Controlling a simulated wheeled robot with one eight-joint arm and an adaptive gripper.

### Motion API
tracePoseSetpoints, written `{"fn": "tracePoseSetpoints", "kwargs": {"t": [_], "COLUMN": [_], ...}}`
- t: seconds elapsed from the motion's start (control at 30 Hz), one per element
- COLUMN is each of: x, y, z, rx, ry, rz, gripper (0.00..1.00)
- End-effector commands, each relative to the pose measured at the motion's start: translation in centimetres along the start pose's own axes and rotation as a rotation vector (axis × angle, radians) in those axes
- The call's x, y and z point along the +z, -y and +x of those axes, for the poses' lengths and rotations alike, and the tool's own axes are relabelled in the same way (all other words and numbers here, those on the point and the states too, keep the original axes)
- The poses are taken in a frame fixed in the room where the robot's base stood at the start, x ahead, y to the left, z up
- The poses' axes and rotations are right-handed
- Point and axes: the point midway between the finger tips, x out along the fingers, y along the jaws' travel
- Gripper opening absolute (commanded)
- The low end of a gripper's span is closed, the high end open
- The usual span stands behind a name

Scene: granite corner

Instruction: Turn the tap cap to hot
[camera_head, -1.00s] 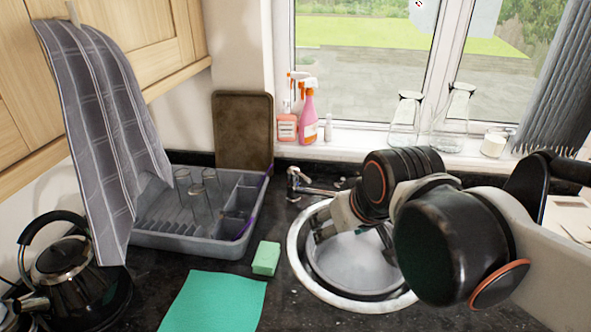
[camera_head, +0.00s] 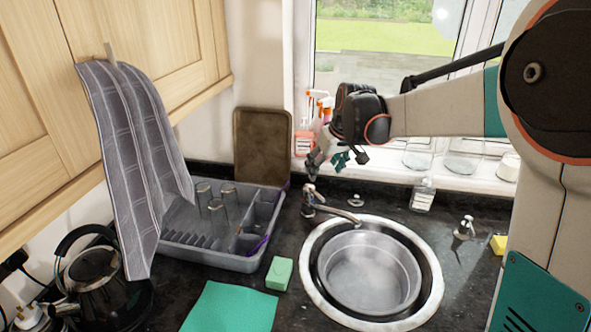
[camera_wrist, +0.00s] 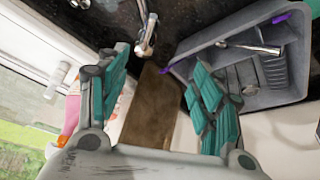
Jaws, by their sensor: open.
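The chrome tap (camera_head: 309,203) stands at the back left of the sink (camera_head: 310,275), with its spout reaching right over the rim. It also shows at the top of the wrist view (camera_wrist: 147,36). Its cap is small in both views, and I cannot read any hot or cold mark. My gripper (camera_head: 327,168) is open and empty, pointing down above the tap. In the wrist view, my gripper's teal fingers (camera_wrist: 160,66) are spread wide. The tap lies beyond the fingertips, apart from them.
A grey dish rack (camera_head: 215,262) with glasses stands left of the tap. A brown tray (camera_head: 262,145) leans behind it. Spray bottles (camera_head: 304,140) stand on the sill close to my gripper. A small bottle (camera_head: 423,195) stands behind the sink. A green sponge (camera_head: 279,273) lies in front.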

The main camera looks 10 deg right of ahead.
Motion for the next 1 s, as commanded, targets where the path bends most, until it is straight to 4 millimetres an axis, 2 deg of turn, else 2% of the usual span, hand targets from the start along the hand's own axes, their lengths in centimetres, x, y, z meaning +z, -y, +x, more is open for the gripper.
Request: {"fn": "tracePoseSetpoints", "kwargs": {"t": [0.1, 0.33, 0.67, 0.77, 1.0], "x": [-2.2, -4.5, -5.0, -5.0, -4.8], "y": [-1.2, -2.8, -3.3, -3.2, -3.0], "z": [2.4, 6.6, 9.2, 10.6, 15.3], "rx": [-0.017, -0.044, -0.055, -0.055, -0.055], "ry": [0.014, 0.033, 0.040, 0.040, 0.040], "rz": [-0.022, -0.060, -0.075, -0.075, -0.074], "gripper": [0.60, 0.60, 0.60, 0.60, 0.60]}}
